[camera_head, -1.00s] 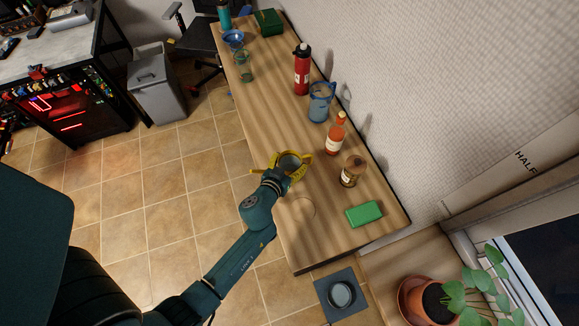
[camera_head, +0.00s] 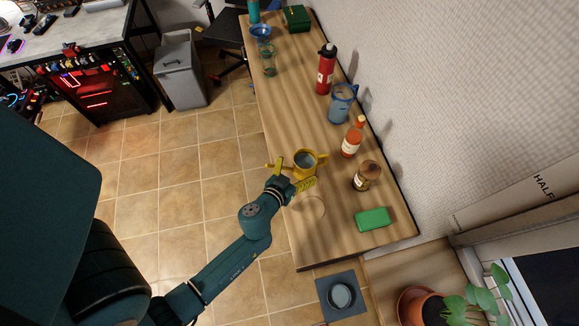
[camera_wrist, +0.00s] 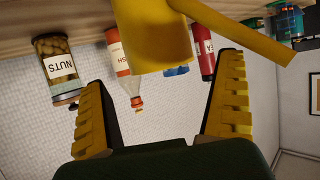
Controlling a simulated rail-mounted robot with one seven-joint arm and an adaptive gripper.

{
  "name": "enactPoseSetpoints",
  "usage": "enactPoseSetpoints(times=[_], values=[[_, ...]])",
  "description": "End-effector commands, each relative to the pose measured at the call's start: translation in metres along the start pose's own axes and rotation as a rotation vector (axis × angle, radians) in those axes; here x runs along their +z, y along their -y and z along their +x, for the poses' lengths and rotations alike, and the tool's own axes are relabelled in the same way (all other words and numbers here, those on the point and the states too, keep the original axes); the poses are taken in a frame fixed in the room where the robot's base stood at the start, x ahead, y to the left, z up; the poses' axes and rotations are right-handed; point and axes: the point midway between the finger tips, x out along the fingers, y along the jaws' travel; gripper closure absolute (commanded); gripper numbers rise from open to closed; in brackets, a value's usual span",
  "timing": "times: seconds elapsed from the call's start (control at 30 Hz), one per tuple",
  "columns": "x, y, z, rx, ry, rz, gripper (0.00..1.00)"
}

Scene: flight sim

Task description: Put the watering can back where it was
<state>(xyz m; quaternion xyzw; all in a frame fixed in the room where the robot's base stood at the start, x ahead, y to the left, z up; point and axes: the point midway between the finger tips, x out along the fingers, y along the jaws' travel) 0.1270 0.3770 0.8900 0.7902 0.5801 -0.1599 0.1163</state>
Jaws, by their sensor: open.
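The yellow watering can (camera_head: 306,162) stands on the wooden table (camera_head: 290,110) near its left edge. It also shows in the wrist view (camera_wrist: 150,38), at the top and partly cut off, with its spout reaching right. My gripper (camera_head: 292,175) is open and empty at the can's lower left side. Its yellow fingers are spread in the wrist view (camera_wrist: 161,72), and the can is beyond their tips. A faint ring outline (camera_head: 311,207) is on the table just below the can in the head view.
A nuts jar (camera_head: 366,176), an orange-red bottle (camera_head: 352,138), a blue pitcher (camera_head: 341,103) and a red bottle (camera_head: 325,70) line the wall side. A green block (camera_head: 372,219) lies at the near end. The table around the ring is clear.

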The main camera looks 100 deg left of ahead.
Motion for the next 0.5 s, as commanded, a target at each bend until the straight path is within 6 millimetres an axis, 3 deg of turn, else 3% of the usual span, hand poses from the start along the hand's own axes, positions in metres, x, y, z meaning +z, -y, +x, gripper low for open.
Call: enactPoseSetpoints(times=[0.1, 0.2, 0.5], values=[[-0.001, 0.0, -0.031, 0.001, 0.002, 0.003, 0.0], [0.0, 0.0, -0.049, 0.001, 0.0, 0.001, 0.0], [-0.001, 0.0, -0.064, 0.001, -0.003, -0.001, 0.0]])
